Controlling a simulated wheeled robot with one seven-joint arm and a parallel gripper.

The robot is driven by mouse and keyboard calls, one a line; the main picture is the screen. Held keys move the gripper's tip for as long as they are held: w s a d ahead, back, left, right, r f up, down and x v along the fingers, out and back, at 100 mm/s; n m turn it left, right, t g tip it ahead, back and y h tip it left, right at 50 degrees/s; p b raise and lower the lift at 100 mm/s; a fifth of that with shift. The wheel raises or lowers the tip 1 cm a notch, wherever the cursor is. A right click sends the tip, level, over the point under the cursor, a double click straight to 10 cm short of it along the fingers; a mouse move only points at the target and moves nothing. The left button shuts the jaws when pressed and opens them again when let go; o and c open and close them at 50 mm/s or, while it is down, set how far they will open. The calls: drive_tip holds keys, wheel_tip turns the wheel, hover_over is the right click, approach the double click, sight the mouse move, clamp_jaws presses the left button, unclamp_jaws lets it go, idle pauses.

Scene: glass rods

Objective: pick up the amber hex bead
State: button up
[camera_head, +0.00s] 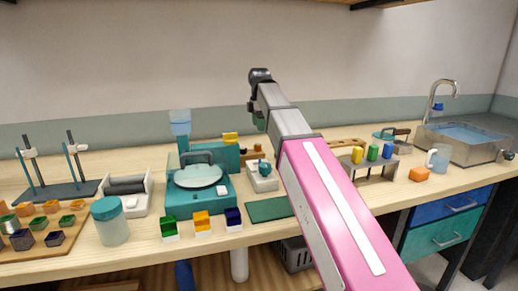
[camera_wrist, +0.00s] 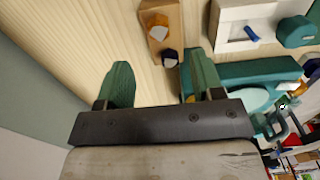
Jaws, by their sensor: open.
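The amber hex bead (camera_wrist: 157,22) sits on a small wooden block (camera_wrist: 160,42) at the top middle of the wrist view. A dark bead with a pale face (camera_wrist: 170,57) sits on the near end of the same block. My gripper (camera_wrist: 158,76) is open, its two green fingers apart with nothing between them. The block lies ahead of the fingertips, nearer the right finger. In the head view my arm reaches over the bench, and its raised end hides most of the gripper. The bead is too small there to tell for sure.
A teal machine with a round pale plate (camera_head: 197,176) stands beside the reach area. A white device (camera_head: 262,177) is close to my arm. Bare wood lies left of the block in the wrist view.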

sight(259, 145)
wheel_tip(259, 145, down, 10)
drive_tip(key=shift+w+a+r, duration=0.1)
drive_tip(key=shift+a+r, duration=0.05)
drive_tip(key=shift+r, duration=0.1)
drive_tip(key=c, duration=1)
